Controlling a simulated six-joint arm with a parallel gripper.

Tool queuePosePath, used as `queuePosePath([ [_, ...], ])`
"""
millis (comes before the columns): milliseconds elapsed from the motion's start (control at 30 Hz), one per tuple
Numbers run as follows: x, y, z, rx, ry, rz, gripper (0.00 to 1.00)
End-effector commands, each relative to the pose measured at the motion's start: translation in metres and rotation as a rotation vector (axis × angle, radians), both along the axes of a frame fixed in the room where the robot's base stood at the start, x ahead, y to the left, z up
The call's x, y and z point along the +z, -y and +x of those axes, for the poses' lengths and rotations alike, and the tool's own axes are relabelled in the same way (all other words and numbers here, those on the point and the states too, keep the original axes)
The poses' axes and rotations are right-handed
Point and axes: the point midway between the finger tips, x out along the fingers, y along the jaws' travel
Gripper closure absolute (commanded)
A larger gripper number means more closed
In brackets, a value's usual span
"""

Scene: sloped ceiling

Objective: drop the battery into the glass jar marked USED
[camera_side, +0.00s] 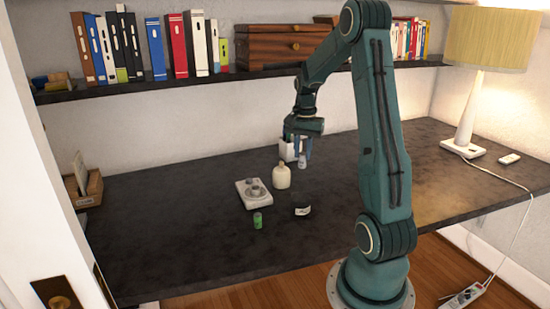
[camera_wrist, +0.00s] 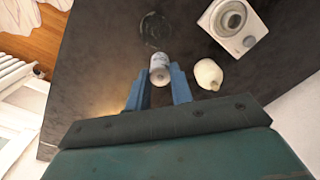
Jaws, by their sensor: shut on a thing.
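My gripper (camera_side: 303,148) is shut on a small pale cylinder, the battery (camera_side: 302,161), held above the desk. In the wrist view the battery (camera_wrist: 160,68) sits between the blue fingertips (camera_wrist: 159,82). A clear glass jar shows faintly as its white label (camera_side: 302,211) and a dim outline on the desk, below and nearer the side camera than the battery. In the wrist view the jar is a faint ring (camera_wrist: 155,30) just beyond the battery. The label is too small to read. The battery is outside the jar.
A cream bottle (camera_side: 281,176) stands close to my gripper, left of it. A white device with a round top (camera_side: 253,193) and a small green cylinder (camera_side: 257,220) are further left. A white holder (camera_side: 287,149) stands behind. The desk's right side (camera_side: 440,185) is largely clear.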

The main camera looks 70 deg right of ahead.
Motion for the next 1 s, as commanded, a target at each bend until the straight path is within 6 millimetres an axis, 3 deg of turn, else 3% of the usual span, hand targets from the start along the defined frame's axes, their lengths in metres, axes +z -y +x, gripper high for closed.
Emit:
queuePosePath([
  [467,-0.007,-0.002,-0.006,0.0,0.0,0.001,1.0],
  [1000,-0.049,-0.002,-0.006,0.0,-0.001,0.001,1.0],
])
